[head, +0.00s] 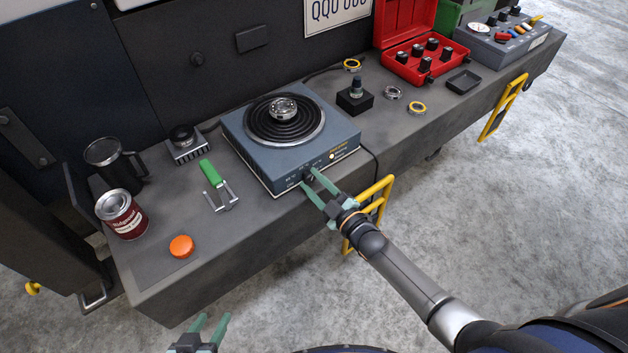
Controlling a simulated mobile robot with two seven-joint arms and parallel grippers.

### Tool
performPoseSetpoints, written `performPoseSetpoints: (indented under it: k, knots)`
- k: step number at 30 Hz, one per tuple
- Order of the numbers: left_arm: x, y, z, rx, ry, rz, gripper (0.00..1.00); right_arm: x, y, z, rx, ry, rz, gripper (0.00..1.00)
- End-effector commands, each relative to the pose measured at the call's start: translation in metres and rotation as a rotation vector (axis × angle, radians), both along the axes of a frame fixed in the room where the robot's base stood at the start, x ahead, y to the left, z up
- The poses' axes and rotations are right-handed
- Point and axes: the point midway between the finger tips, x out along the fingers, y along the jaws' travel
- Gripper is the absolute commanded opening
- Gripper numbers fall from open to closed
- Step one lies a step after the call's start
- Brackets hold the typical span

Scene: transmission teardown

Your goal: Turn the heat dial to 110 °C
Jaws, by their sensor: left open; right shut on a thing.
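The blue-grey hot plate (252,159) stands on the workbench, with a round black coil on top. A metal bearing-like part (284,107) sits on the middle of the coil. The heat dial (310,177) is a small dark knob on the hot plate's front face. My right gripper (311,178) is shut on the dial, its green fingers on either side. The fingers partly hide the dial and its scale, so I cannot read the setting. My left gripper (207,322) is open and empty, low in front of the bench.
A green-handled puller (211,175), an orange cap (181,246), a red-labelled can (121,214) and a black mug (112,160) are left of the hot plate. A black block (355,101), metal rings, a small black tray (464,81) and an open red case (410,62) lie right. A yellow handle (376,200) juts from the bench front.

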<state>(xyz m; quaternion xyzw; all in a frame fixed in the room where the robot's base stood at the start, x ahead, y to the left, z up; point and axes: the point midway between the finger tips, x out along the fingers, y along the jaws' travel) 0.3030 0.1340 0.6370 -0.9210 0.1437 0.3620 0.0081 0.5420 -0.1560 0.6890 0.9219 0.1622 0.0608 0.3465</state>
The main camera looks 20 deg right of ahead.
Motion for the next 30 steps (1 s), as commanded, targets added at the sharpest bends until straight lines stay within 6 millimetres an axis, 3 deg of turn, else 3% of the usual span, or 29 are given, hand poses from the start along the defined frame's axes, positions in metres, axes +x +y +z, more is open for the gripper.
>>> performPoseSetpoints:
  k: [18,30]
  knots:
    - [0.0035,-0.0016,0.0083,-0.003,-0.010,-0.001,0.50,0.0004,0.0007,0.0012,0.505,0.181,0.002,0.00]
    - [-0.0003,-0.0004,0.0063,-0.001,-0.002,0.001,0.50,0.0003,0.0003,0.0008,0.659,0.237,0.001,0.00]
